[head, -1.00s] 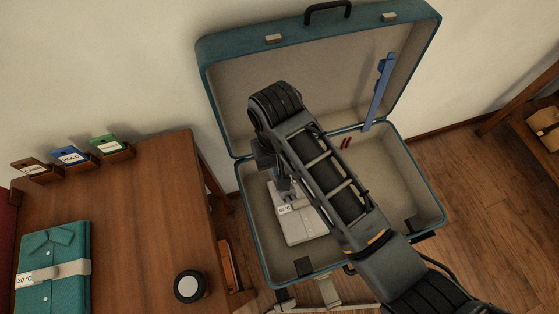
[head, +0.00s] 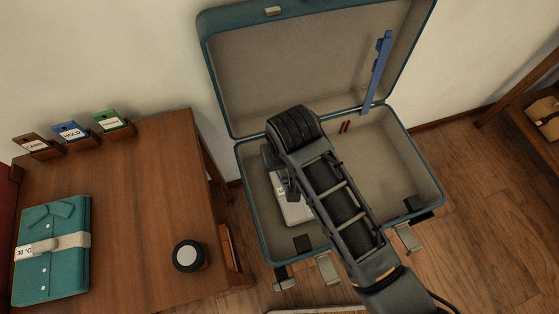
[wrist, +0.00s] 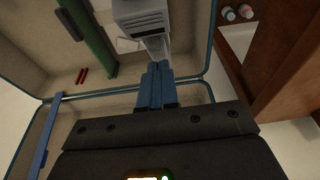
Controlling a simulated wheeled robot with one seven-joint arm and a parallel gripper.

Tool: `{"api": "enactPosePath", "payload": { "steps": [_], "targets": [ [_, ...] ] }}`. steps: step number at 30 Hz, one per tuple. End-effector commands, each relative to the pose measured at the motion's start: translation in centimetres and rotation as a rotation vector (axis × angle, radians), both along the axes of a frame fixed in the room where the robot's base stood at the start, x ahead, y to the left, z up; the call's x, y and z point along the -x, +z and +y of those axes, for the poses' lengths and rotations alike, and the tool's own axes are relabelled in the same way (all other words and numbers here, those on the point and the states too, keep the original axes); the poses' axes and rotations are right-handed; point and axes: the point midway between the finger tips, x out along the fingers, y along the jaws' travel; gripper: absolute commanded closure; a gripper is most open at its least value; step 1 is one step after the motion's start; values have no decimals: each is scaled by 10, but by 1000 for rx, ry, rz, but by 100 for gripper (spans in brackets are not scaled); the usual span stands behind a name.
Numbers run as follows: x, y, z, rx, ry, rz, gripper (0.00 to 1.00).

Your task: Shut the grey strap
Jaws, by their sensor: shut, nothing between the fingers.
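The open teal suitcase (head: 322,255) stands on the floor with its lid up. In the head view a grey folded piece (head: 293,211) lies in its left half, partly hidden by my arm. In the wrist view a grey slotted piece (wrist: 143,18) shows at the top, with a paler grey strip (wrist: 156,47) below it. I cannot tell for sure which of these is the grey strap. My gripper (wrist: 155,70) is shut and empty, its blue fingertips close to the pale strip. Contact is unclear. In the head view my arm hides the fingertips.
A blue bar (head: 377,72) stands against the lid on the right. A green bar (wrist: 92,40) is left of my gripper in the wrist view. Small red pieces (head: 344,127) lie by the hinge. A wooden table (head: 150,215) stands close on the left, with a black round object (head: 188,256).

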Motion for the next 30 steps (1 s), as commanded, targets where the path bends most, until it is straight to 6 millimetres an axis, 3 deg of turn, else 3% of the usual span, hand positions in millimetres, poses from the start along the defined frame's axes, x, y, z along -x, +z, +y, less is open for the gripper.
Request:
{"api": "enactPosePath", "payload": {
  "steps": [15,30],
  "targets": [
    [46,-81,-13,-97,1,-332,100],
    [53,-112,-17,-112,1,-387,100]
  ]
}}
